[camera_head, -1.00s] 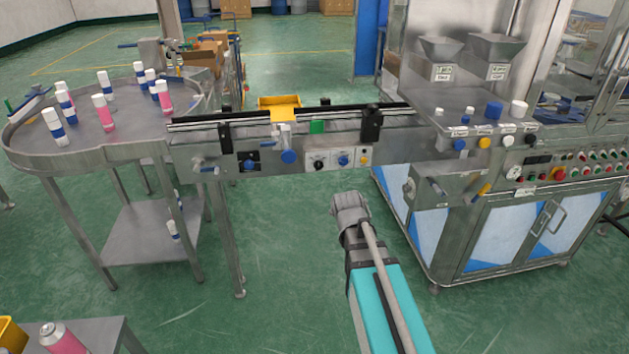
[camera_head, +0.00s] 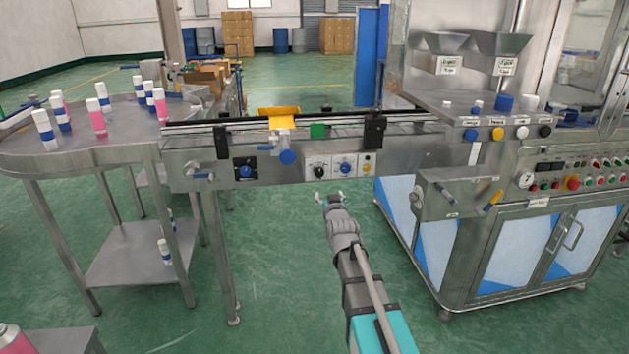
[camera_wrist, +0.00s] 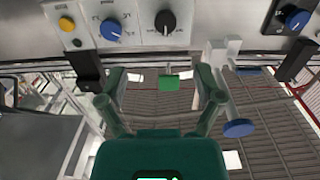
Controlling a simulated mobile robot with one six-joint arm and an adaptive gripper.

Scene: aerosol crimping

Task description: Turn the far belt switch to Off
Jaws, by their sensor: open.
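The belt front carries a control panel with a black knob (camera_head: 318,171), a blue knob (camera_head: 345,169) and a yellow button (camera_head: 366,168). Another blue knob on a black plate (camera_head: 246,171) sits further left. Labels are too small to read, so I cannot tell which is the far belt switch. My gripper (camera_head: 328,198) is open and empty, below and in front of the panel, apart from it. In the wrist view, my gripper's fingers (camera_wrist: 161,85) are spread below the black knob (camera_wrist: 165,23) and blue knob (camera_wrist: 111,30); the black-plate knob (camera_wrist: 296,18) is at right.
A blue hand knob (camera_head: 287,157) juts from the conveyor (camera_head: 195,150), left of the panel. A round table (camera_head: 75,150) with several cans stands left. The crimping machine cabinet (camera_head: 510,245) stands right. The green floor around my arm is clear.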

